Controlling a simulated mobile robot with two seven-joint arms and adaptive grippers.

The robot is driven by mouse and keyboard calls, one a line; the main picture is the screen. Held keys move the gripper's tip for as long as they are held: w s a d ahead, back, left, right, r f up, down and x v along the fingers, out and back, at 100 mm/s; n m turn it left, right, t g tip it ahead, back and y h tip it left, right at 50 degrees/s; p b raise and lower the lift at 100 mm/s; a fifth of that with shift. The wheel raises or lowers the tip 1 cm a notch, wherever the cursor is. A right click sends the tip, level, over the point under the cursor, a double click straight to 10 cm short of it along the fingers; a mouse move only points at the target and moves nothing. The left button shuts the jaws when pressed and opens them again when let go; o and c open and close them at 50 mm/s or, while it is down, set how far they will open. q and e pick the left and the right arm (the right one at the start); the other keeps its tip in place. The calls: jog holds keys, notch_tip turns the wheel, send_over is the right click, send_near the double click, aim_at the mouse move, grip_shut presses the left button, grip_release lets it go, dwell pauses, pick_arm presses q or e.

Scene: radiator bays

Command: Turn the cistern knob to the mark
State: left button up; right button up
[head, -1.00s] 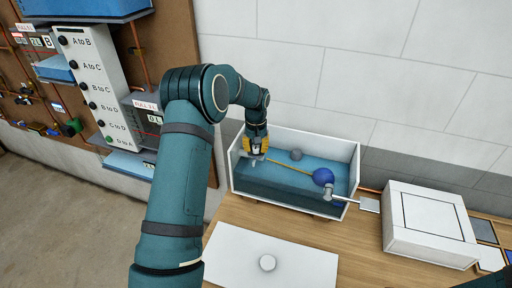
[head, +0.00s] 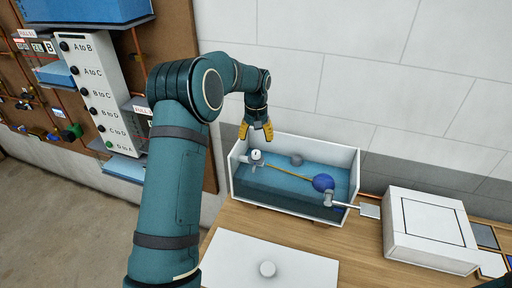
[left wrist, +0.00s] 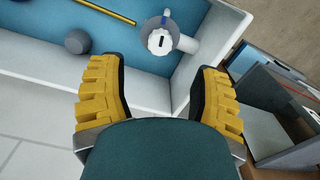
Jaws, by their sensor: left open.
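The cistern (head: 343,205) is an open white tank with blue water inside. Its white knob (head: 256,155) stands at the left end; in the left wrist view the knob (left wrist: 160,41) shows a dark pointer line on its top. A small blue mark (left wrist: 166,17) shows at the collar's edge beside the knob; I cannot tell whether the pointer lines up with it. A yellow rod (head: 291,173) runs from the knob's fitting to a blue float ball (head: 323,182). My left gripper (head: 256,132) is open and empty, above the knob and apart from it.
A grey ball (head: 296,159) lies by the cistern's back wall. A white lid (head: 285,255) with a round handle lies on the wooden bench in front. A white box (head: 430,225) stands to the right. A panel with labelled knobs (head: 88,90) is at left.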

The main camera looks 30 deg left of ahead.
aim_at(256, 152)
pick_arm(q)
jog(key=shift+r, duration=2.2)
jog(key=shift+f, duration=0.1)
